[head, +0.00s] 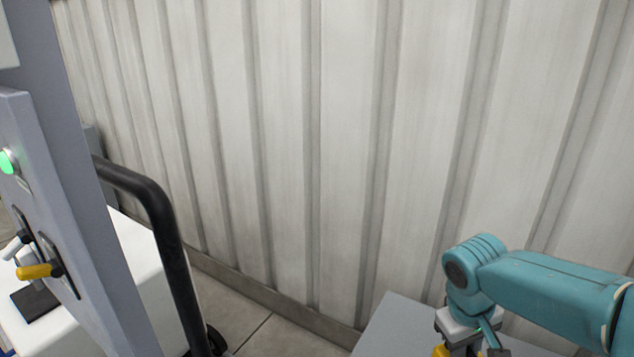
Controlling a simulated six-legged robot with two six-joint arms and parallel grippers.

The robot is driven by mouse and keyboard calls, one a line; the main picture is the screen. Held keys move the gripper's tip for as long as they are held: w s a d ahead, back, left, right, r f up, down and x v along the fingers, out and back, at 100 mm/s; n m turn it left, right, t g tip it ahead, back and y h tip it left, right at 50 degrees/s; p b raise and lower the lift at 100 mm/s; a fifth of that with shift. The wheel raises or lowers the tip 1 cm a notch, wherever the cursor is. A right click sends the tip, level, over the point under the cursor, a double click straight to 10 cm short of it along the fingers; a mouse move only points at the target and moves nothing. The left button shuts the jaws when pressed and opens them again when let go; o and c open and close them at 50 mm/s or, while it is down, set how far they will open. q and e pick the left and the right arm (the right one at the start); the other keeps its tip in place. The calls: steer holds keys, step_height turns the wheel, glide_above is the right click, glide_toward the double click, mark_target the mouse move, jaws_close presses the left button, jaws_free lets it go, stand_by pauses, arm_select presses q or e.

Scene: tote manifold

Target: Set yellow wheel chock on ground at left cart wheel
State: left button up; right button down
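A small yellow piece (441,350) shows at the bottom edge, right at my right gripper (470,350). It may be the wheel chock, but most of it is cut off by the frame. My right gripper points down over a grey flat surface, and its fingertips are out of frame, so I cannot tell whether it grips the piece. A cart with a black tubular handle (165,225) and a white body (140,265) stands at the left. A dark wheel (216,341) partly shows at its lower right. My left gripper is not in view.
A grey panel (75,230) with a green light (8,161) and a yellow lever (34,271) stands at the left. A ribbed pale wall (340,130) closes off the back. Tiled floor (265,335) shows clear between the cart and the grey surface (390,325).

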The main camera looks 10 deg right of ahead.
steer(key=w+a+m+p, duration=0.1)
steer(key=w+a+p, duration=0.2)
steer(key=a+p, duration=0.6)
steer(key=a, duration=0.3)
steer(key=shift+r, duration=0.2)
steer(key=shift+w, duration=0.1)
